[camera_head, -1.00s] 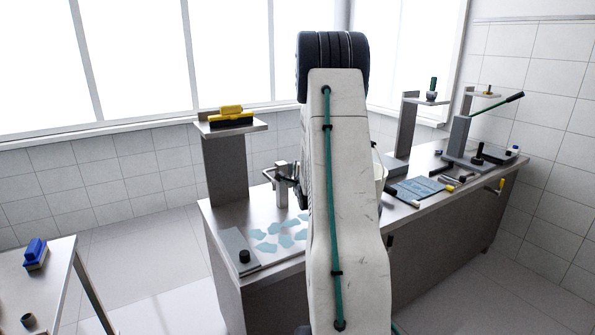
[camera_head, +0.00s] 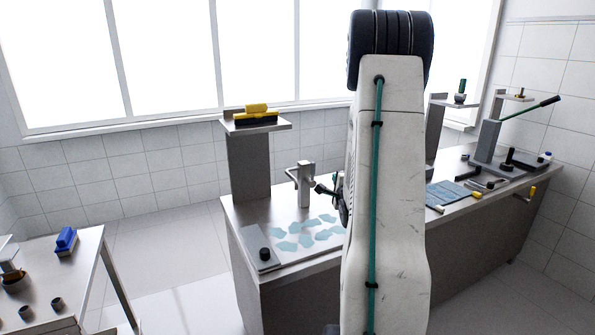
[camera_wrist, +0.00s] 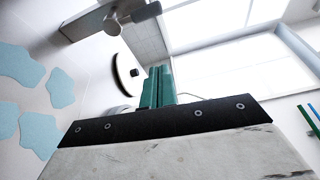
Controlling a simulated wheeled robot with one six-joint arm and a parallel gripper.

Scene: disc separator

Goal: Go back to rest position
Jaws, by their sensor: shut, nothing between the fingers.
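My arm stands upright in front of the steel bench (camera_head: 290,268) in the head view and hides part of it. In the wrist view my gripper (camera_wrist: 158,86) shows as teal fingers close together beyond a black plate, shut and empty. In the head view a dark part shows at the left edge of my arm, above the bench; I cannot make out the fingers there. Flat pale-blue pieces (camera_head: 306,236) lie on the bench, left of my arm; some show at the left of the wrist view (camera_wrist: 22,66). My gripper appears apart from them.
A metal clamp post (camera_head: 303,184) stands on the bench, close to the dark part. A raised stand (camera_head: 247,165) holds a yellow-and-black block (camera_head: 256,116). A lever press (camera_head: 487,140) is at the right. A side table (camera_head: 92,250) is at the left, with open floor between.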

